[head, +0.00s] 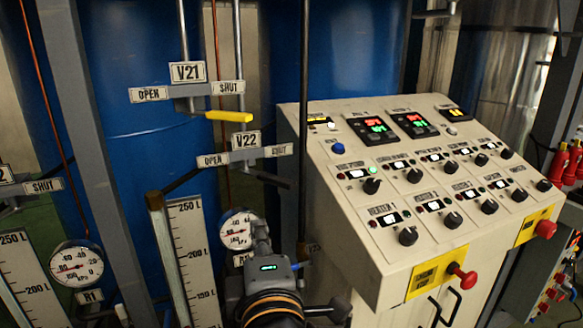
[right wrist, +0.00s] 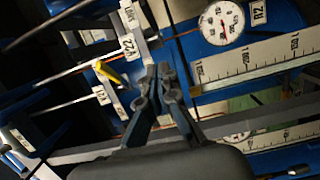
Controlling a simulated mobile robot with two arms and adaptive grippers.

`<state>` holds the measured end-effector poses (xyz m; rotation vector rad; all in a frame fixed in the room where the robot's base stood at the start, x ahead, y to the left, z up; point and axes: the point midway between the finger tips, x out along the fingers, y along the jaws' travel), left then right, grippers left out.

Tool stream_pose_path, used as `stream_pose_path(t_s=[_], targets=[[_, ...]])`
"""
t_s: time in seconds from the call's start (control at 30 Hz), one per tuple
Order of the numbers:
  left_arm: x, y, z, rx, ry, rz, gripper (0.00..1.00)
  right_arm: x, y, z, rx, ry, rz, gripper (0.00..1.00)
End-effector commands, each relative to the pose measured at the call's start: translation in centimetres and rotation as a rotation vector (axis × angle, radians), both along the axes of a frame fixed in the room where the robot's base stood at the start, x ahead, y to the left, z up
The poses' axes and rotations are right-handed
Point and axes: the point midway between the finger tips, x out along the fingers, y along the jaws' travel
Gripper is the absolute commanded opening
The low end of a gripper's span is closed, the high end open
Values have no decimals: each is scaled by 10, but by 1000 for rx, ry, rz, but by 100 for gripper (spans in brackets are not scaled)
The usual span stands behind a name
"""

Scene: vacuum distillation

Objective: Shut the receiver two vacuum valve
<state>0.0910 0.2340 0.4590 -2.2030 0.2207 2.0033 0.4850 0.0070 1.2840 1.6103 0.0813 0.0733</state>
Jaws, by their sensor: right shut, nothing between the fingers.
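The V22 plate (head: 245,139) has OPEN on its left and SHUT on its right; it also shows in the right wrist view (right wrist: 128,45). Dark bars lie below it, but I cannot make out its handle or setting. Above it, at the V21 plate (head: 188,71), a yellow lever (head: 229,115) points right, to the SHUT side; it also shows in the right wrist view (right wrist: 110,73). My right gripper (head: 261,228) is below V22, in front of a gauge, shut and empty. Its closed fingertips (right wrist: 158,72) show near V22 in the wrist view. My left gripper is out of view.
A sloped control panel (head: 455,245) with knobs and red buttons stands close on the right. The gauge (head: 238,230) and a level scale (head: 192,245) are beside my right gripper. A grey post (head: 95,150) and blue drums (head: 150,120) stand left and behind.

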Motion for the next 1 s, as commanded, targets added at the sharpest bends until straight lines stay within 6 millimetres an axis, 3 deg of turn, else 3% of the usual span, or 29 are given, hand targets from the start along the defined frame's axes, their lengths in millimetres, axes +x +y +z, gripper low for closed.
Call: stream_pose_path(t_s=[0.13, 0.27, 0.67, 0.8, 1.0], targets=[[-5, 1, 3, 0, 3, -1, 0, 0, 1, 5, -45, -6, -10, 0], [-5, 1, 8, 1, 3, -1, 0, 17, 2, 5, -47, -5, -11, 0], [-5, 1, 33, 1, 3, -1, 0, 100, 9, 6, -44, -5, -10, 0], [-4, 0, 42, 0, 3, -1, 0, 115, -7, 6, -45, -5, -11, 0], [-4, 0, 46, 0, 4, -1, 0, 126, -16, 4, -43, -6, -9, 0]])
